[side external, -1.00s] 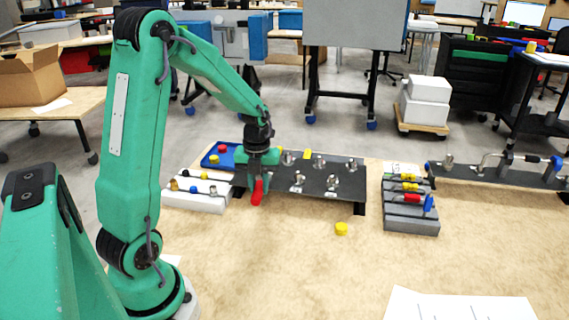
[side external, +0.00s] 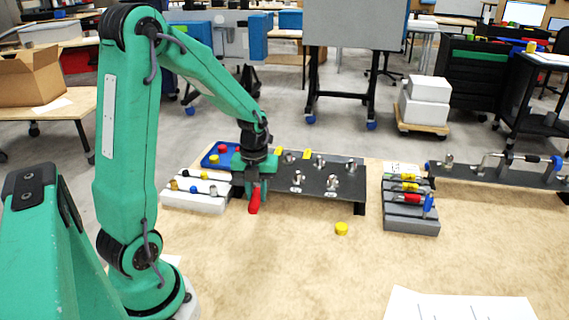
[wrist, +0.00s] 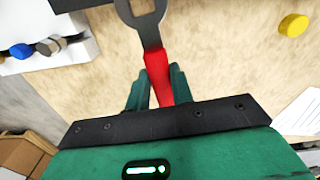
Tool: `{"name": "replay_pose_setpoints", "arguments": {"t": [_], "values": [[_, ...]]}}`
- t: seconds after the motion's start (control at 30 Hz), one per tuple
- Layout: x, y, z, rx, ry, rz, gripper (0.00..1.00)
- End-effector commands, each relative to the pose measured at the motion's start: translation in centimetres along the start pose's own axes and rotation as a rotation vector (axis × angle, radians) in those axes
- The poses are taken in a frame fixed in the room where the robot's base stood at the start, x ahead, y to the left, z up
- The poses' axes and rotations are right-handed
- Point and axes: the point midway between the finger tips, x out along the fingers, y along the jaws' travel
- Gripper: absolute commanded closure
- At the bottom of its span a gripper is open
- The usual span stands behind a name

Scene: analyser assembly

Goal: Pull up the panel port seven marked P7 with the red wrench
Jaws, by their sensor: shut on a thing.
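My gripper (side external: 254,184) is shut on the red wrench (side external: 254,203) at the left end of the dark panel (side external: 318,176). In the wrist view my gripper (wrist: 153,88) has its fingers on both sides of the red handle of the wrench (wrist: 158,72). The wrench's grey metal head points away from the gripper and is cut off at the top edge. Several metal port fittings stand on the panel, with small white labels too small to read, so I cannot tell which is P7. My gripper hides the panel's left end.
A white rack (side external: 195,200) with small fittings lies left of the panel, and a blue tray (side external: 213,160) behind it. A yellow cap (side external: 341,228) lies in front. A grey tool holder (side external: 411,219) stands to the right. The front table area is mostly clear.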

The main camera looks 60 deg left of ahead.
Motion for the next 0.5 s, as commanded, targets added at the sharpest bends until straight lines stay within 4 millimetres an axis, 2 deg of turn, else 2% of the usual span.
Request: {"name": "replay_pose_setpoints", "arguments": {"t": [0.17,0.5], "values": [[-0.3,0.0,-0.3,0.001,-0.002,-0.001,1.00],[-1.6,0.2,-2.2,0.001,-0.001,-0.001,1.00]]}}
